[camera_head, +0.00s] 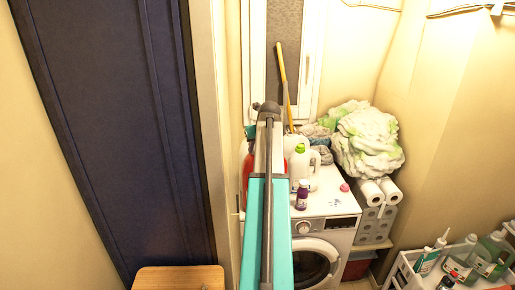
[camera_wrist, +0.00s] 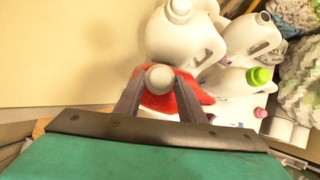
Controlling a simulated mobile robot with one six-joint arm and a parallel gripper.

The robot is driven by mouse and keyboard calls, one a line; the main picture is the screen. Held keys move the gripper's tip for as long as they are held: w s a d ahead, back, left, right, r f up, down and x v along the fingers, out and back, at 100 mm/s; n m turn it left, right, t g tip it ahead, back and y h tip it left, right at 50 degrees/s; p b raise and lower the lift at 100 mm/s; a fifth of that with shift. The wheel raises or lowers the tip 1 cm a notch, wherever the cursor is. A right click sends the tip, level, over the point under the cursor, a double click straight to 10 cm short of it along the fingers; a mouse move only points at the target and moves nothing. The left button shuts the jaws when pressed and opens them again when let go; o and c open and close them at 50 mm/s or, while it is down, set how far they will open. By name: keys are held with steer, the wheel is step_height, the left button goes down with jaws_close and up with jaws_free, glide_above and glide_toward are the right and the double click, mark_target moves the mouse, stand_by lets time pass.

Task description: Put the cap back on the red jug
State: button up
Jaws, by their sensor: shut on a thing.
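In the wrist view my gripper (camera_wrist: 160,74) is shut on a round pale grey cap (camera_wrist: 159,78), which sits between the two grey fingertips. The red jug (camera_wrist: 187,97) is directly behind and below the cap and fingers in this view. Its neck is hidden by the cap, so I cannot tell whether the cap touches it. In the head view the red jug (camera_head: 248,170) stands at the left of the washer top, largely hidden behind my teal arm. My fingers are not clearly seen there.
White jugs (camera_wrist: 178,36) crowd close behind the red jug. A green-capped white bottle (camera_head: 300,165) and a small purple bottle (camera_head: 302,195) stand on the washer (camera_head: 333,205). Laundry (camera_head: 368,140) is piled at the back right. A wall is close on the left.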

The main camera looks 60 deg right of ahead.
steer(key=shift+s+d, duration=0.1)
steer(key=shift+s, duration=0.1)
steer(key=o, duration=1.1)
steer(key=shift+o, duration=0.5)
steer(key=shift+o, duration=0.6)
steer(key=shift+w, duration=0.1)
steer(key=shift+d+n+t+y, duration=0.1)
steer(key=shift+n+t+y, duration=0.5)
steer(key=shift+n, duration=1)
steer(key=shift+n+y, duration=0.8)
steer(key=shift+n, duration=0.4)
